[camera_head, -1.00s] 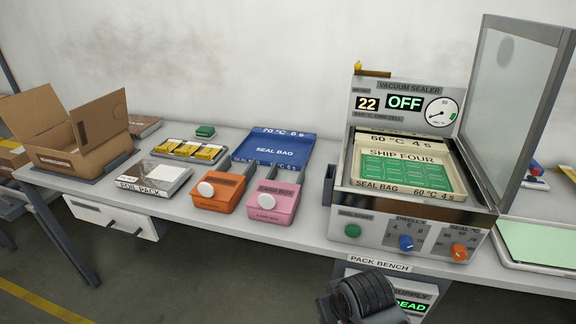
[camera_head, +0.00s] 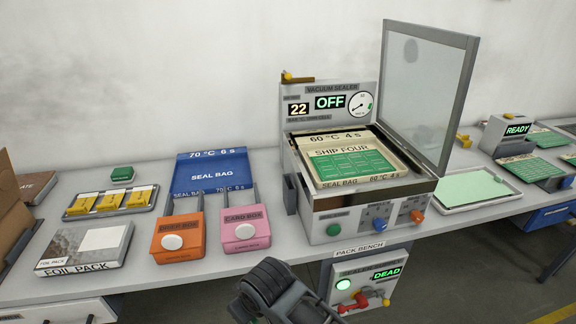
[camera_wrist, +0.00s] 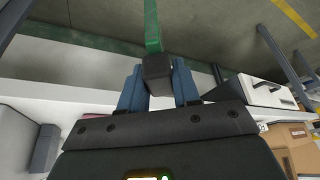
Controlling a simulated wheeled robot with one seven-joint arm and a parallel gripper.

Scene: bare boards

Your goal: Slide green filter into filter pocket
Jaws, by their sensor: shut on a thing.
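In the wrist view my gripper (camera_wrist: 159,85) has its blue fingers shut on the dark block at the end of the green filter (camera_wrist: 152,28). The filter is a narrow green strip pointing away from the fingers, over the floor.
A supply panel (camera_head: 350,268) reading DEAD, with red and yellow handles, is below the bench. An orange box (camera_head: 180,225) and a pink box (camera_head: 246,235) stand left of the sealer. A green-topped tray (camera_head: 480,188) lies to its right, before a READY machine (camera_head: 508,130).

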